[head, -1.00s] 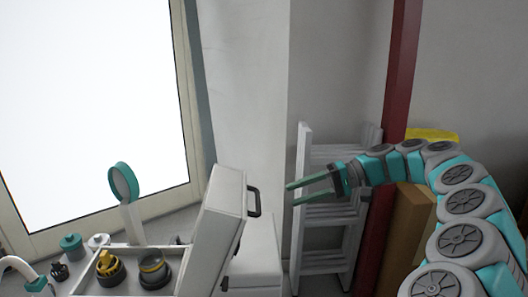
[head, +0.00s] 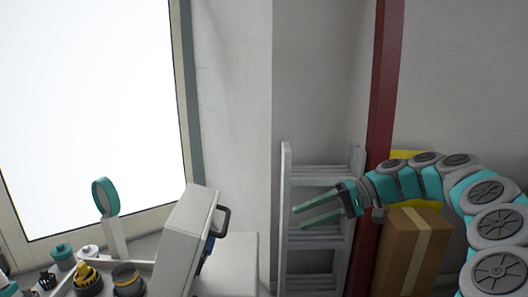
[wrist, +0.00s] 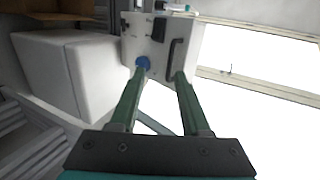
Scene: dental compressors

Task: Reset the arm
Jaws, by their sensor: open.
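My gripper (head: 297,217) is open and empty in the head view. Its two green fingers point left, in front of a grey-white ladder. In the wrist view, my gripper (wrist: 160,70) shows two parallel fingers with a clear gap between them. Beyond the fingertips is a white case (wrist: 165,42) with a dark handle and a blue round part. In the head view this white case (head: 185,240) stands tilted to the left of my gripper, apart from it.
The ladder (head: 286,215) leans by a dark red post (head: 384,90). A cardboard box (head: 395,255) stands below my arm. A tray (head: 147,268) with yellow-and-black parts and a teal round mirror (head: 106,197) are at lower left. A bright window (head: 85,110) is behind.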

